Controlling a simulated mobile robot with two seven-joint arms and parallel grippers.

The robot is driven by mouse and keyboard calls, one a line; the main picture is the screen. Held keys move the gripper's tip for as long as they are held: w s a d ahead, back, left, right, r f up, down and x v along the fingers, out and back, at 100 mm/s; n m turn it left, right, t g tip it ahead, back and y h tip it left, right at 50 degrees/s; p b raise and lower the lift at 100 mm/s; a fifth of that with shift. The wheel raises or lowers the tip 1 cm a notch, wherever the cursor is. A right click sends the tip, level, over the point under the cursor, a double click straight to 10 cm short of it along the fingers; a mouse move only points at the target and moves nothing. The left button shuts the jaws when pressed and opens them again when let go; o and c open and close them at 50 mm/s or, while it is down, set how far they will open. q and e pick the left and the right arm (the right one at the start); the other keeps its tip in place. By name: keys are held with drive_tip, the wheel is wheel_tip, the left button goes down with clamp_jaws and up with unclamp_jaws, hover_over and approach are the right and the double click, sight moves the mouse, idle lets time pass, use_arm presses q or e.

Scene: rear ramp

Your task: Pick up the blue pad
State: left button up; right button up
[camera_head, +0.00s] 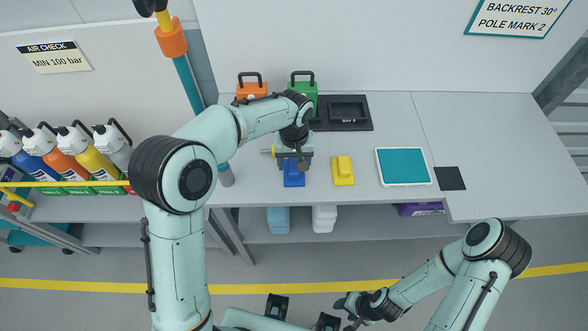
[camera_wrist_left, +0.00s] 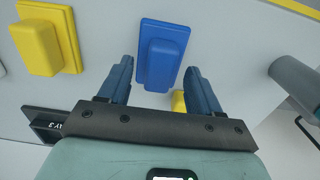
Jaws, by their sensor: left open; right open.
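The blue pad (camera_head: 293,180), a flat plate with a raised block, lies near the bench's front edge, partly hidden by my left gripper (camera_head: 293,160). In the left wrist view the blue pad (camera_wrist_left: 158,62) shows whole enough to see its raised block reaching toward the gap between the fingers. My left gripper (camera_wrist_left: 160,78) is open, its two blue-grey fingers spread either side of that block. My right gripper (camera_head: 347,307) is open and empty, low over the floor.
A white-framed teal tablet (camera_head: 403,166) and a black square (camera_head: 450,178) lie to the right on the bench (camera_head: 500,150). Orange (camera_head: 251,88) and green (camera_head: 303,86) handled items and a black tray (camera_head: 350,112) stand behind. A teal post (camera_head: 188,82) rises at left.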

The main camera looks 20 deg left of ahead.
sight(294, 165)
use_arm(q)
drive_tip(key=shift+f, duration=0.95)
drive_tip(key=shift+c, duration=0.3)
drive_tip(key=c, duration=1.1)
drive_tip(key=shift+o, duration=0.2)
wheel_tip(294, 165, up, 20)
drive_tip(key=p, duration=0.2)
drive_tip(key=shift+p, duration=0.4)
use_arm(e)
drive_tip(key=w+r, duration=0.1)
drive_tip(key=r, duration=0.1)
drive_tip(key=w+r, duration=0.1)
drive_tip(key=w, duration=0.1)
drive_tip(key=shift+r, duration=0.35)
use_arm(q)
drive_tip(key=o, duration=0.6)
drive_tip(key=shift+c, duration=0.2)
drive_tip(key=c, duration=0.4)
